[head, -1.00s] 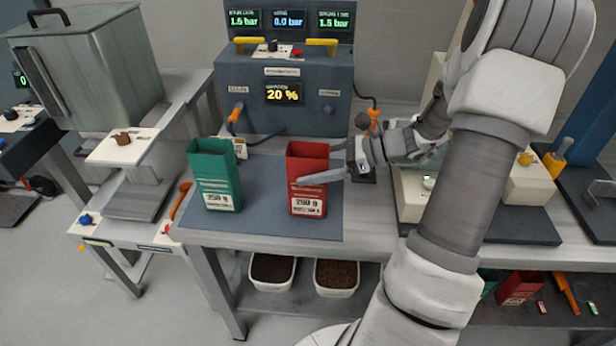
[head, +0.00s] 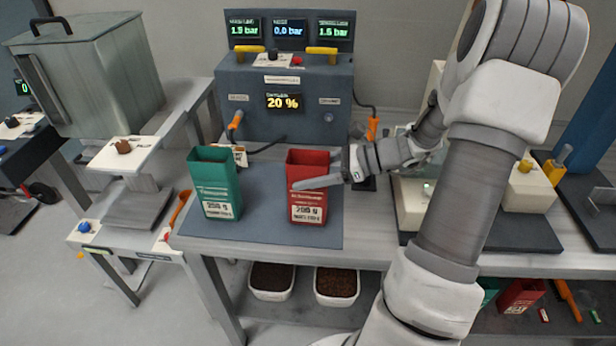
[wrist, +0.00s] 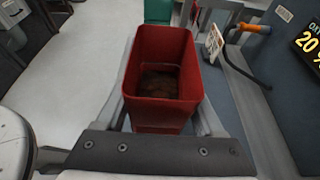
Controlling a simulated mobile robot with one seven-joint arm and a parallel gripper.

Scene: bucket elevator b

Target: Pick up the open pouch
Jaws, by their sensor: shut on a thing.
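The red open pouch (head: 307,196) stands upright on the blue-grey mat (head: 262,228), open at the top. In the wrist view the red pouch (wrist: 163,75) shows brown contents inside. A green open pouch (head: 216,183) stands upright to its left; its edge also shows at the top of the wrist view (wrist: 158,11). My gripper (head: 318,170) reaches in from the right, with one finger across the front of the red pouch and the other behind it. It is shut on the red pouch near its upper half. The far fingertip is mostly hidden behind the pouch.
A dark machine (head: 283,104) with a 20 % display stands behind the mat. A grey hopper (head: 88,80) and a scale-like platform (head: 138,203) are to the left. An orange tool (head: 180,204) lies at the bench's left edge. White bins (head: 272,291) sit on the shelf below.

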